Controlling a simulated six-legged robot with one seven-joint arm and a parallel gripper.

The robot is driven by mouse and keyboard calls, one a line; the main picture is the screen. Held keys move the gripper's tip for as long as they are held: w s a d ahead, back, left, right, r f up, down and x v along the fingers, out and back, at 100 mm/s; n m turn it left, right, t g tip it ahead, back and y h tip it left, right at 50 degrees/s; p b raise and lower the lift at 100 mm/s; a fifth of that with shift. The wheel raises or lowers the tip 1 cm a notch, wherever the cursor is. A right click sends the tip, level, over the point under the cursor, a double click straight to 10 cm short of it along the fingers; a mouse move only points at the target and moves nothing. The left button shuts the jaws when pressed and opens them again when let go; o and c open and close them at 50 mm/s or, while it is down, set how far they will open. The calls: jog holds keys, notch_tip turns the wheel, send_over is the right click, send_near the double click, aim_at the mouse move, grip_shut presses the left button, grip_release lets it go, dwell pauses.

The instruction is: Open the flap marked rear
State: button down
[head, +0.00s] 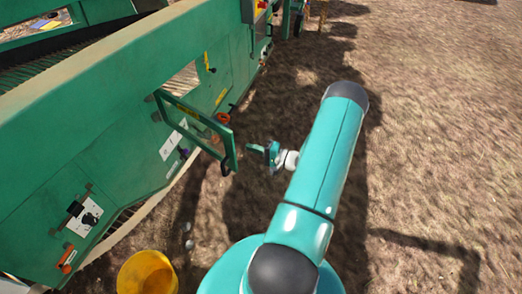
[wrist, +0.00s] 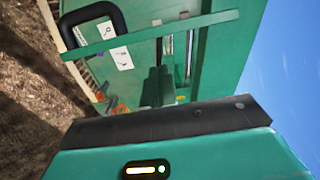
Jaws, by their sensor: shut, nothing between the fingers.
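A green framed flap (head: 233,145) stands out from the side of the green machine in the head view, hinged at its left edge. A black handle (head: 225,168) is at its lower outer corner. I cannot read any "rear" marking. In the wrist view, a green bar (wrist: 215,20) crosses the top and a thick black handle (wrist: 117,14) shows at upper left. My gripper (head: 252,148) is shut and empty, just right of the flap's outer edge; a small gap shows in the head view. My fingers also show in the wrist view (wrist: 158,85).
The green machine (head: 115,125) fills the left side, with a white label (head: 170,146) and a lower panel with a black knob (head: 90,219). A yellow bucket (head: 132,272) stands on the ground at the lower left. Open dry ground (head: 440,150) lies to the right.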

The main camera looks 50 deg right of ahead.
aim_at(234, 152)
jog(key=shift+w+a, duration=0.5)
jog(key=shift+a, duration=0.35)
jog(key=shift+w+a, duration=0.5)
jog(key=shift+a, duration=0.3)
jog(key=shift+w+a, duration=0.5)
jog(key=shift+a, duration=0.55)
